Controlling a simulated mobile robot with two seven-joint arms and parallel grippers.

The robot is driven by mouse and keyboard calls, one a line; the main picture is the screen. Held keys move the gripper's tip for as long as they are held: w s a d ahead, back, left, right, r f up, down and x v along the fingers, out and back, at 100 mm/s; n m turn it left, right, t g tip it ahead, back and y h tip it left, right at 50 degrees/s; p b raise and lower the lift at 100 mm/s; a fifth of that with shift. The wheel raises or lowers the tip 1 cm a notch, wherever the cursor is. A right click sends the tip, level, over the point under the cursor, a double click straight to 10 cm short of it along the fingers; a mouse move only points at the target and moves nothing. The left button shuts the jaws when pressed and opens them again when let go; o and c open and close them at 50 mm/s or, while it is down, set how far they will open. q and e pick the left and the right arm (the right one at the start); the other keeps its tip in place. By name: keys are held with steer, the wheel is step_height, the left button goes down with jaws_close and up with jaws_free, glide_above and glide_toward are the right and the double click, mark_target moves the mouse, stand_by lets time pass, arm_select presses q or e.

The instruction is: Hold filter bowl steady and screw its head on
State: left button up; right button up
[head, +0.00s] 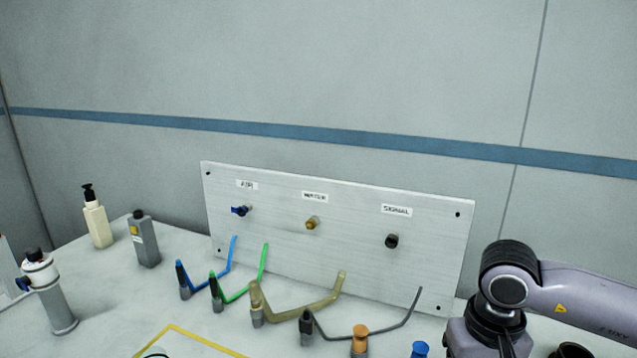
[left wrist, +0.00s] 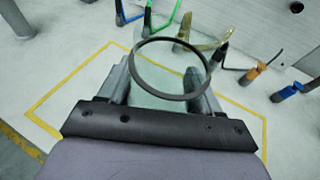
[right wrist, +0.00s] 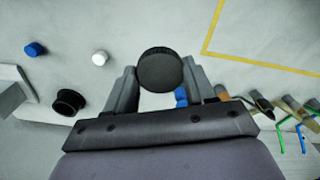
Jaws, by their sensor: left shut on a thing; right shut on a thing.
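The filter bowl (left wrist: 172,72) is a translucent, pale-green cup with a dark ring rim, seen from above in the left wrist view. My left gripper (left wrist: 163,84) is shut around it, one finger on each side. Its top is open, with nothing on the rim. A small part of it shows at the bottom edge of the head view (head: 155,353). The filter head (right wrist: 160,70) is a dark round piece with a ridged edge in the right wrist view. My right gripper (right wrist: 160,82) is shut on it, away from the bowl. Its underside is hidden.
A yellow outlined area (head: 180,330) surrounds the bowl. A panel (head: 350,270) labelled AIR, WATER and SIGNAL stands behind several hoses. Two bottles (head: 97,225) (head: 146,243) and a grey cylinder (head: 60,312) stand left. Blue (right wrist: 35,49), white (right wrist: 100,58) and black (right wrist: 68,102) round parts lie right.

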arm_select(q)
steer(key=shift+s, duration=0.1)
arm_select(e)
steer(key=shift+f+n, duration=0.15)
steer(key=shift+n, duration=0.15)
arm_select(q)
steer(key=shift+d, duration=0.1)
steer(key=s+d+m+g+h, duration=0.2)
steer(key=d+m+h, duration=0.6)
steer(key=d, duration=0.7)
steer(key=shift+d+r+g+h, duration=0.4)
steer(key=shift+g+h, duration=0.3)
arm_select(e)
steer(key=shift+a, duration=0.15)
steer(key=s+a+r+n, duration=0.1)
steer(key=a+r+n, duration=0.1)
steer(key=a+r, duration=0.3)
steer(key=s+a+r+n, duration=0.1)
steer(key=a+r+n, duration=0.2)
steer(key=a, duration=1)
steer(key=s+a+r+n, duration=0.1)
steer(key=a+r+n, duration=0.2)
steer(key=a+r, duration=0.5)
steer(key=shift+s+a+r, duration=0.25)
steer(key=shift+a+r, duration=0.05)
steer(key=shift+a, duration=0.55)
steer(key=shift+f, duration=2.05)
